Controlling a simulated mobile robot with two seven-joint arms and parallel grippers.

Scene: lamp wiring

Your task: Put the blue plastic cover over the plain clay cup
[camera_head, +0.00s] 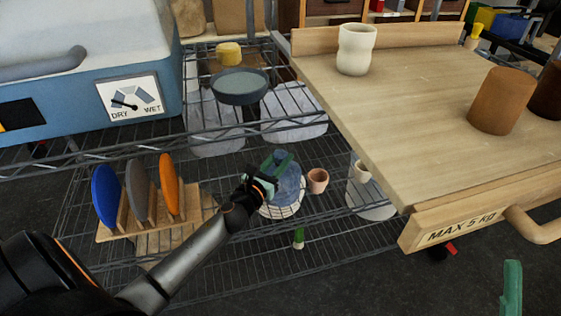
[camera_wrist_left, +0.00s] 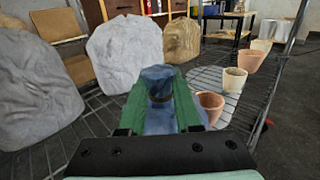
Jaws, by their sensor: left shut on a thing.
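The blue plastic cover (camera_head: 289,186) is a dome on the wire shelf level, left of a small terracotta cup (camera_head: 318,180). My left gripper (camera_head: 272,172) is shut on the cover's top. In the left wrist view the green fingers (camera_wrist_left: 160,100) grip the blue cover (camera_wrist_left: 157,76) from both sides. A terracotta cup (camera_wrist_left: 211,104) stands just right of the fingers. Whether anything is under the cover is hidden. Which cup is the plain clay one is uncertain. A green part at the lower right edge (camera_head: 512,288) looks like a fingertip of my right gripper.
A wooden rack with coloured discs (camera_head: 134,192) stands left of my left gripper. A wooden cart top (camera_head: 420,95) with a white cup (camera_head: 356,49) and a brown cup (camera_head: 502,100) overhangs the right. Further cups (camera_wrist_left: 235,79) line the shelf. A dark pan (camera_head: 239,86) sits behind.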

